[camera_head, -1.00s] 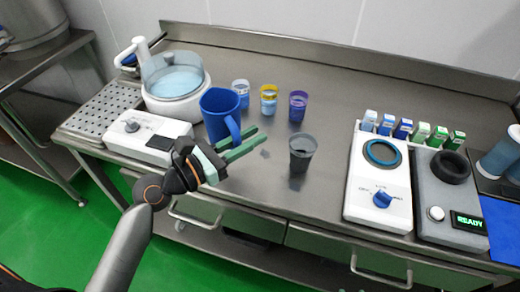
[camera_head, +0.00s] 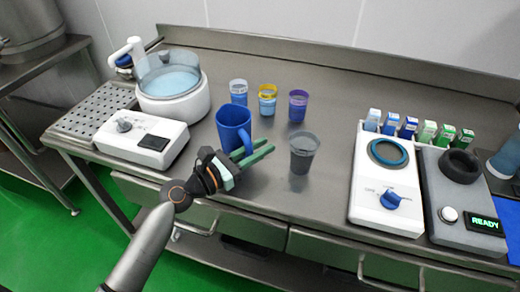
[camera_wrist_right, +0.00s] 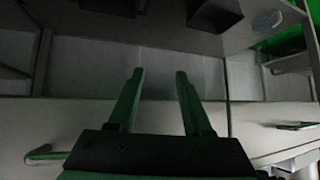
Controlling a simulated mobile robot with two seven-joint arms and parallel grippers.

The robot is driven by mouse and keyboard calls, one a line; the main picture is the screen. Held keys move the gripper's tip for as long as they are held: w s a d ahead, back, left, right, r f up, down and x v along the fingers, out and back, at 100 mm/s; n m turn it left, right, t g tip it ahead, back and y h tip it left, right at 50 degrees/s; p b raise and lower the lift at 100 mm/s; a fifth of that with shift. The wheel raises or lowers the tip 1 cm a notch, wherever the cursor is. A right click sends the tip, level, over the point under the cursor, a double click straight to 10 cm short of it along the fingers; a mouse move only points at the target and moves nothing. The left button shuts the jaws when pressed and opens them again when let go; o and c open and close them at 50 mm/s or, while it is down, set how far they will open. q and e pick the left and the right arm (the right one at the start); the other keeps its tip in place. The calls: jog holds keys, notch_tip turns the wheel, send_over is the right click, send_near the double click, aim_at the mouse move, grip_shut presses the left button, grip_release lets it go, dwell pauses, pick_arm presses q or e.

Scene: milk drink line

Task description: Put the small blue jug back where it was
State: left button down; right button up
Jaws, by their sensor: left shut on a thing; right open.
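The small blue jug (camera_head: 233,130) is upright over the middle-left of the steel counter in the head view. Its handle faces right, toward my left gripper (camera_head: 268,149). My left gripper is shut on the jug's handle, with the green fingers partly hiding it. I cannot tell whether the jug's base touches the counter. My right gripper (camera_wrist_right: 160,73) is open and empty in the right wrist view, and it does not show in the head view.
A dark grey cup (camera_head: 303,156) stands just right of my left gripper. Bare counter lies right of the grey cup.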

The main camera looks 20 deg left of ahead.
pick_arm(q)
jog(key=c, duration=0.8)
grip_release()
jog(key=shift+f, duration=0.15)
jog(key=shift+o, duration=0.2)
jog(key=shift+r, duration=0.3)
jog(key=b+v, duration=0.1)
jog(key=v, duration=1)
jog(key=shift+s+f+b, duration=0.15)
jog(key=shift+f+b, duration=0.05)
jog(key=shift+b, duration=0.2)
jog(key=shift+s+a+r, duration=0.1)
jog(key=shift+s+a, duration=0.15)
jog(key=shift+s, duration=0.1)
